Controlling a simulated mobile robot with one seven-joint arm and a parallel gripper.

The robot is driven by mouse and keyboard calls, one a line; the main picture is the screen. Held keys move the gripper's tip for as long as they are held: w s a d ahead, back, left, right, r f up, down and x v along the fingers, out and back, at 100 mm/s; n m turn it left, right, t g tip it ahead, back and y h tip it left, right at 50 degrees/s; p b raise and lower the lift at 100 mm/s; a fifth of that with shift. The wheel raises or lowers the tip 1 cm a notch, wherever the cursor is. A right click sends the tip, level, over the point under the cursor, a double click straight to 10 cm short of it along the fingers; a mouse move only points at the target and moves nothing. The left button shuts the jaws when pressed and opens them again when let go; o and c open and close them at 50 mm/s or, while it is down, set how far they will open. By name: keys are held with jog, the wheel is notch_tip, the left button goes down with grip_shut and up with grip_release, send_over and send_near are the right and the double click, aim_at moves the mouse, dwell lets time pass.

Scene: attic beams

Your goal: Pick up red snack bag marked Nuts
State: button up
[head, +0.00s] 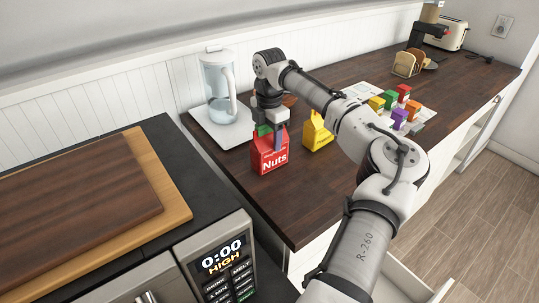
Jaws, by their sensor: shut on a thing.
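The red snack bag (270,158) with the white word "Nuts" is upright at the left part of the dark wooden counter. My gripper (265,131) comes down on it from above and is shut on its upper part. The fingers partly cover the top of the bag. I cannot tell whether the bag's base touches the counter.
A yellow bag (317,132) stands close to the right. A clear pitcher (218,88) on a white board (220,128) is behind left. Several coloured small boxes (399,115) lie farther right. A microwave (217,262) and cutting boards (85,190) are at front left.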

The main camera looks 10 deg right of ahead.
jog(key=shift+c, duration=1.3)
jog(key=shift+r, duration=0.15)
